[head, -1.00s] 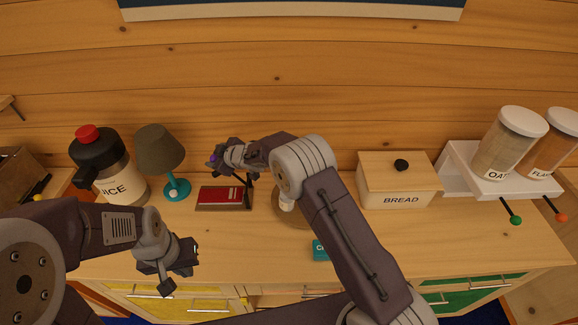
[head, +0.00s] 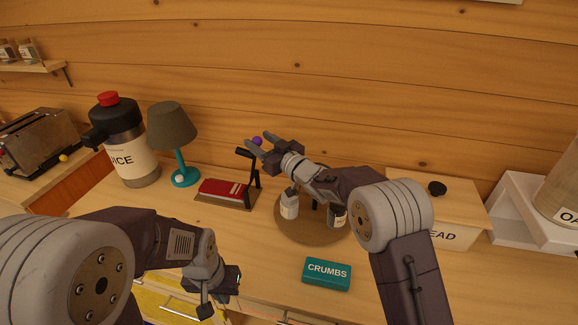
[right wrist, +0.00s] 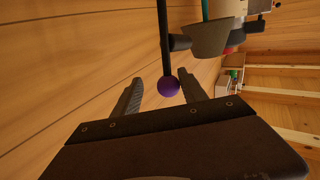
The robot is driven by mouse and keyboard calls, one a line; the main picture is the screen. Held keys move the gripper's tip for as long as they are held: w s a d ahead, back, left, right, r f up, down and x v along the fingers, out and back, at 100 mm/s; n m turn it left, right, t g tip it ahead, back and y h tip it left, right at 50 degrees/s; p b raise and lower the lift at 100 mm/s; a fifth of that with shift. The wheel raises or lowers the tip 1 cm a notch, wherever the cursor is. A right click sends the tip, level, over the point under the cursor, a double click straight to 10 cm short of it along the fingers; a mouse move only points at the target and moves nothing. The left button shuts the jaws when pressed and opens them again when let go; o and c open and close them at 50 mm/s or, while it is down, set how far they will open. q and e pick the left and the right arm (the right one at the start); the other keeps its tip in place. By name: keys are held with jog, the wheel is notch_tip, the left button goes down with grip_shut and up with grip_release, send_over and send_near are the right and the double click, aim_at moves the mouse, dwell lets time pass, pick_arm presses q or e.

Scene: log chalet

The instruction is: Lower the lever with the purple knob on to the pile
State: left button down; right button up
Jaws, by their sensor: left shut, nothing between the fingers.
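The purple knob (head: 257,141) sits at the top end of a raised black lever (head: 256,169), which rises from the right side of a brown base. The red pile (head: 222,188) lies flat on that base, below the lever's black side pad (head: 244,153). My right gripper (head: 260,139) is open around the knob. In the right wrist view the knob (right wrist: 168,87) shows between the two spread fingers (right wrist: 163,88), with gaps on both sides. My left gripper (head: 236,280) is shut and empty, low over the counter's front, away from the lever.
A teal lamp (head: 184,175) and a juice jug (head: 130,150) stand left of the base. A round brown tray (head: 292,230) with small jars is to its right. A teal crumbs box (head: 327,274) lies in front, and a bread box (head: 450,238) is at the right.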

jog(key=v, duration=0.6)
jog(key=shift+s+r+b, duration=0.3)
jog(key=shift+r+b, duration=0.05)
